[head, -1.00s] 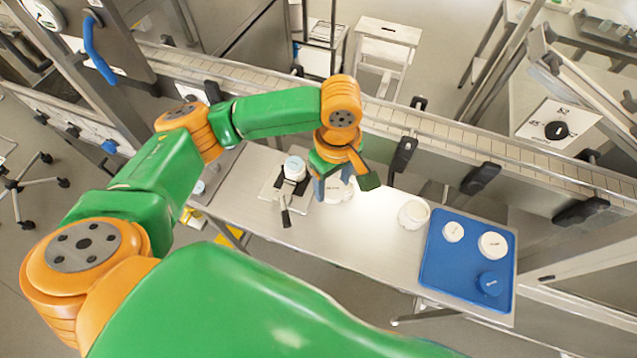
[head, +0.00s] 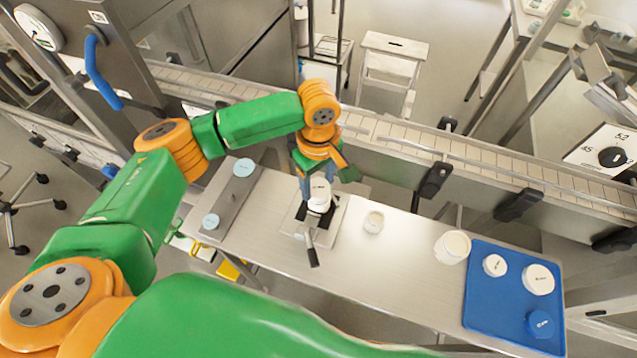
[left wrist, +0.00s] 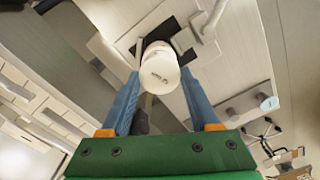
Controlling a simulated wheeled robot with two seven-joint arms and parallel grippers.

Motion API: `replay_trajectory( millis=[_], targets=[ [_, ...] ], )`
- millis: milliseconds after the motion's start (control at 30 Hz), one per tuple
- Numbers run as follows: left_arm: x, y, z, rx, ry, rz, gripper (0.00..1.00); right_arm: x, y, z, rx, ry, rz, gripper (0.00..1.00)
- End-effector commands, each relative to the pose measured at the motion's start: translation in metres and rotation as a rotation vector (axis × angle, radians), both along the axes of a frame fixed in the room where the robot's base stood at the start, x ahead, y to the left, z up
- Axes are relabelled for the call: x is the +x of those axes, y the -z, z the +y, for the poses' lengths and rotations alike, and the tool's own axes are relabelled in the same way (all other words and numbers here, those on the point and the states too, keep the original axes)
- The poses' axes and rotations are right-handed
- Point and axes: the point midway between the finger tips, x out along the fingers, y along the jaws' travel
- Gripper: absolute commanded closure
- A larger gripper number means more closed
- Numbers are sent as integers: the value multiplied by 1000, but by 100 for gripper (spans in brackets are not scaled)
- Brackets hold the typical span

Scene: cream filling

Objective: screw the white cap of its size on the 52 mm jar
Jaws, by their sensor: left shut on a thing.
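A white jar (head: 318,207) stands upright in the clamp fixture on the bench. My left gripper (head: 319,184) points down over it, its blue fingers shut on a white cap (head: 320,188) with dark print on top. In the left wrist view the cap (left wrist: 160,70) sits between the two fingertips (left wrist: 162,76), in line with the jar, which it mostly hides. I cannot tell whether the cap is threaded on or only resting there. My right gripper is not in view.
A small white jar (head: 373,222) and a larger one (head: 452,247) stand to the right. A blue tray (head: 485,315) holds two white caps (head: 538,279) and a blue one (head: 540,323). A bar with light-blue discs (head: 228,195) lies left. The conveyor (head: 400,140) runs behind.

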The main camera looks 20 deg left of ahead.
Motion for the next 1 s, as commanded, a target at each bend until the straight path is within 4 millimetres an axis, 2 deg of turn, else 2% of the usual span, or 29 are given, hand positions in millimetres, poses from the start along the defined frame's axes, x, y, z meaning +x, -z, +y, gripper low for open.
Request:
replay_trajectory(
  millis=[33, 167, 1000],
  targets=[
    [0, 6, 0, -1, 0, -1, 89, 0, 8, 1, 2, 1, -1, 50],
    [0, 6, 0, -1, 0, -1, 89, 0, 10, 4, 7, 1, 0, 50],
    [1, 3, 1, -1, 1, 1, 89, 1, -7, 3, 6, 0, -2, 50]
  ],
)
